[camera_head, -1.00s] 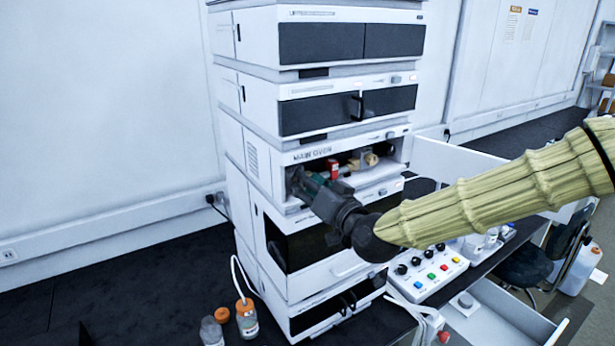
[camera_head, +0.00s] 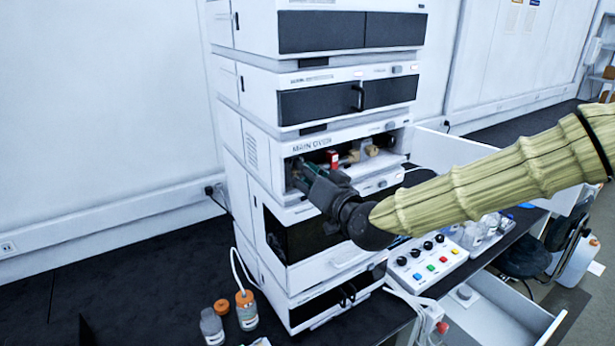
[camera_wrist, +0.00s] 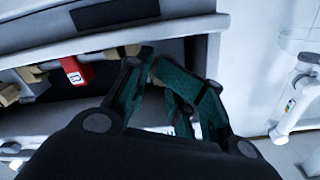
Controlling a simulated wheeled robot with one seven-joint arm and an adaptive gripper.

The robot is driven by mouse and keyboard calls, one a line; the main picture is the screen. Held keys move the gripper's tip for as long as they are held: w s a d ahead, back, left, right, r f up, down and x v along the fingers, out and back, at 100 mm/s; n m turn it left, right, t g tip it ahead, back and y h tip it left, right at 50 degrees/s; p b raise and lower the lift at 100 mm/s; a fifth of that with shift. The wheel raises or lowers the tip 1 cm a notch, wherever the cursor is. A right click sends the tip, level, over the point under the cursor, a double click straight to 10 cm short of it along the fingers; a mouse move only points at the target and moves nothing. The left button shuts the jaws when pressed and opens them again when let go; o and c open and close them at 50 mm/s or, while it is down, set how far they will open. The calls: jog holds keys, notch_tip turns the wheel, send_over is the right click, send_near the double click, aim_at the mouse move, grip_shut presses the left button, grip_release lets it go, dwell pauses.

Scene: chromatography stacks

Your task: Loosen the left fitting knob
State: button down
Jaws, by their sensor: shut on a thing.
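The main oven (camera_head: 312,144) is an open-fronted bay in the white instrument stack. My gripper (camera_head: 302,172) reaches into the left end of this bay. In the wrist view its green-padded fingers (camera_wrist: 158,85) are closed in on a small brass-coloured piece, seemingly the left fitting knob (camera_wrist: 153,76). The fingers hide most of it, and in the head view it is hidden. A red block with a white label (camera_head: 333,159) sits to the right of the gripper; it also shows in the wrist view (camera_wrist: 76,71). Another brass fitting (camera_head: 371,150) is at the bay's right.
A control box with coloured buttons (camera_head: 430,262) stands right of the stack. Orange-capped bottles (camera_head: 246,312) stand at the front left. An open drawer (camera_head: 500,315) juts out at the lower right. The bay's upper and lower edges lie close around my gripper.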

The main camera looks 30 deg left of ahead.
jog(key=n+b, duration=0.1)
jog(key=b, duration=0.1)
jog(key=n+b, duration=0.1)
jog(key=b, duration=0.1)
jog(key=f+n+b, duration=0.1)
jog(key=n+b, duration=0.1)
jog(key=shift+s+a, duration=0.2)
jog(key=shift+s, duration=0.1)
jog(key=n+b, duration=0.4)
jog(key=b, duration=0.1)
jog(key=shift+s+n+b, duration=0.15)
jog(key=shift+n+b, duration=0.15)
jog(key=c, duration=1.5)
grip_release()
jog(key=shift+o, duration=0.4)
jog(key=shift+a+r, duration=0.15)
jog(key=shift+r, duration=0.15)
jog(key=shift+s+d, duration=0.1)
jog(key=shift+d, duration=0.4)
jog(key=v, duration=0.7)
